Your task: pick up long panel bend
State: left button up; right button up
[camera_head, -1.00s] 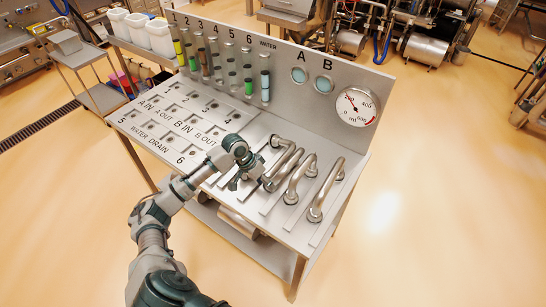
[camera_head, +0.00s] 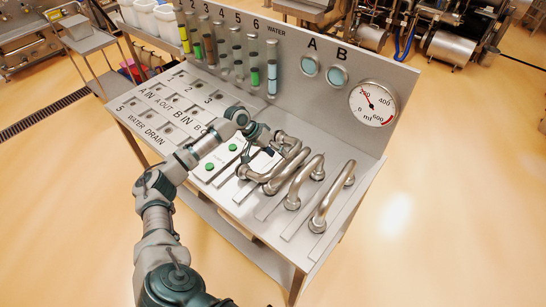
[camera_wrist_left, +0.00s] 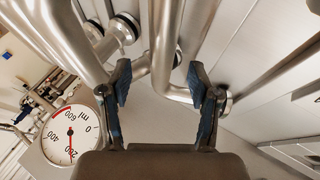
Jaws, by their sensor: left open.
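Several bent metal pipes lie side by side on the right part of the sloped panel. Their shapes are similar, and I cannot tell for sure which is the long panel bend. My left gripper (camera_head: 260,152) is at the left end of this row, close to the leftmost bend (camera_head: 265,177). In the left wrist view my left gripper (camera_wrist_left: 164,98) is open, with its two blue-padded fingers apart. A shiny bent pipe (camera_wrist_left: 164,48) passes between and beyond the fingers; contact is not clear. My right gripper is not in view.
The other bends (camera_head: 334,195) stand close to the right. An upright back wall holds coloured tubes (camera_head: 238,62) and a round gauge (camera_head: 373,104), which also shows in the left wrist view (camera_wrist_left: 70,134). Green buttons (camera_head: 210,167) sit left of the bends. Open floor lies right.

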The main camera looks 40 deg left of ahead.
aim_at(284, 160)
pick_arm(q)
jog(key=shift+d+f, duration=0.15)
jog(key=shift+f, duration=0.3)
jog(key=x, duration=0.5)
jog(key=shift+w, duration=0.1)
jog(key=shift+r, duration=0.1)
jog(key=shift+c, duration=0.3)
jog(key=shift+a, duration=0.2)
grip_shut()
